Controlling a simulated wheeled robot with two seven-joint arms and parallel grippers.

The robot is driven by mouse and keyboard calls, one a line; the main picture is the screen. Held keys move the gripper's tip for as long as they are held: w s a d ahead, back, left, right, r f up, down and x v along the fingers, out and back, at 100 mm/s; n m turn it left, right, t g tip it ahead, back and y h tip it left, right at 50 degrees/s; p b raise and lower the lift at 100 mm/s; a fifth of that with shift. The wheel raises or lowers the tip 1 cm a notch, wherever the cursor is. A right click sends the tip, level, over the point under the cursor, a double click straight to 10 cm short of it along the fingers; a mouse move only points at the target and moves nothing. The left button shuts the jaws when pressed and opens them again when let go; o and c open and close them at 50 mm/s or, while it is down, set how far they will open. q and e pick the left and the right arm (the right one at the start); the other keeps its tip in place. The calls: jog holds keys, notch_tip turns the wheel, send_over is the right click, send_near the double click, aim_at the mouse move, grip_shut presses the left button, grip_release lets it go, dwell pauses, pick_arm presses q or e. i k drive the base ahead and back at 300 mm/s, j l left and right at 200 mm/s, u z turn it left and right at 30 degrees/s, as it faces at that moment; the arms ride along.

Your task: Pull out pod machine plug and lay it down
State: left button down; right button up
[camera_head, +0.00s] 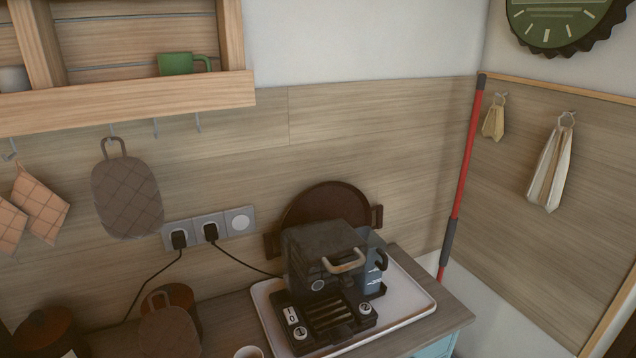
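The pod machine (325,265) is dark, with a light curved handle on top, and stands on a white tray (421,301) on the counter. Two black plugs sit in the wall socket strip (239,221). The right plug (210,232) has a black cord that runs down to the right, behind the machine. The left plug (179,239) has a cord that runs down to the left, toward the counter. The rightmost socket of the strip has no plug in it. Neither of my grippers shows in the head view.
A round brown tray (325,204) leans on the wall behind the machine. A quilted brown pot holder (127,196) hangs left of the sockets, below a wooden shelf (130,102). Brown pots and a cup (249,352) stand at the front left. Little bare counter (226,313) shows below the sockets.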

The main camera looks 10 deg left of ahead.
aim_at(212, 235)
jog(key=i+l+u, duration=0.15)
jog(key=l+u, duration=0.25)
jog(key=i+l+u, duration=0.1)
jog(key=u, duration=0.35)
jog(key=l+u, duration=0.55)
jog(key=l, duration=1.4)
